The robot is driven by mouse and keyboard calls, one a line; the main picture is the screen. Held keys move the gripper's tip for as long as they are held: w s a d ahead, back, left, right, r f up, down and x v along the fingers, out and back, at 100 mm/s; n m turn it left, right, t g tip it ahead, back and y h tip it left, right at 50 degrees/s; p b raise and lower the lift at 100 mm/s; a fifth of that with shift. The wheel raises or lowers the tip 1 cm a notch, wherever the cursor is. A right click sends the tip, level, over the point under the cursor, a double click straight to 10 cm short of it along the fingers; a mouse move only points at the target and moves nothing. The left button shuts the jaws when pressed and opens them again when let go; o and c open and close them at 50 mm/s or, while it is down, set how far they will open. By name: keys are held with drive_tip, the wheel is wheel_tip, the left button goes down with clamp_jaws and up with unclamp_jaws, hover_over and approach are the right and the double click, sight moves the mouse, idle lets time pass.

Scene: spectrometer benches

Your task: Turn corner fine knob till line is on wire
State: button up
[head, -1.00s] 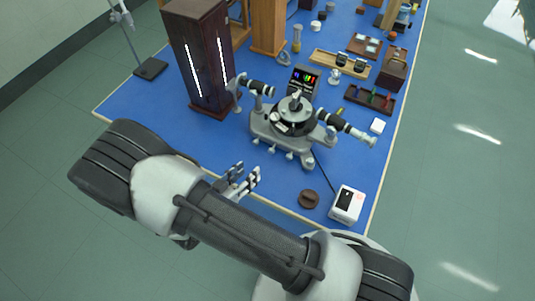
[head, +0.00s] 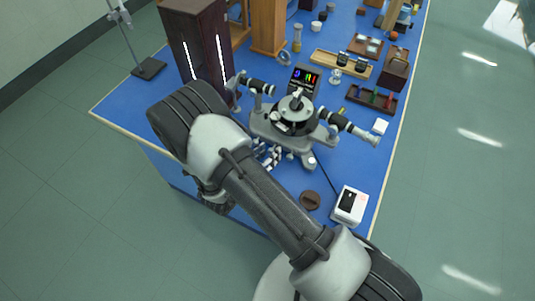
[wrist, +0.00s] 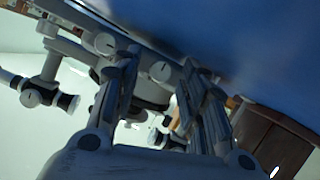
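The grey spectrometer (head: 292,116) stands on the blue bench, with a black round table in its middle and a telescope (head: 350,127) to the right. A small screen (head: 304,80) behind it shows coloured lines; I cannot tell whether a line lies on a wire. My gripper (head: 270,156) is at the spectrometer's front edge, partly hidden by my arm. In the wrist view, my gripper (wrist: 161,60) has its fingers apart, with a round grey knob (wrist: 160,72) showing between the fingertips. Contact cannot be told. Another knob (wrist: 105,43) is left of the fingers.
A dark wooden housing (head: 203,45) with bright slits stands behind left. A white box (head: 348,205) and a brown round piece (head: 310,200) sit at the front right. A tray with coloured pieces (head: 371,99) lies right of the spectrometer.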

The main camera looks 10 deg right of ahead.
drive_tip(key=shift+c, duration=0.3)
clamp_jaws()
idle(0.3)
drive_tip(key=shift+s+d+m+t+y+b, duration=0.15)
drive_tip(key=shift+m+t+y+b, duration=0.25)
drive_tip(key=shift+m+y, duration=0.4)
drive_tip(key=shift+m+t+y+b, duration=0.4)
drive_tip(key=shift+m+b, duration=0.45)
drive_tip(key=shift+m, duration=0.25)
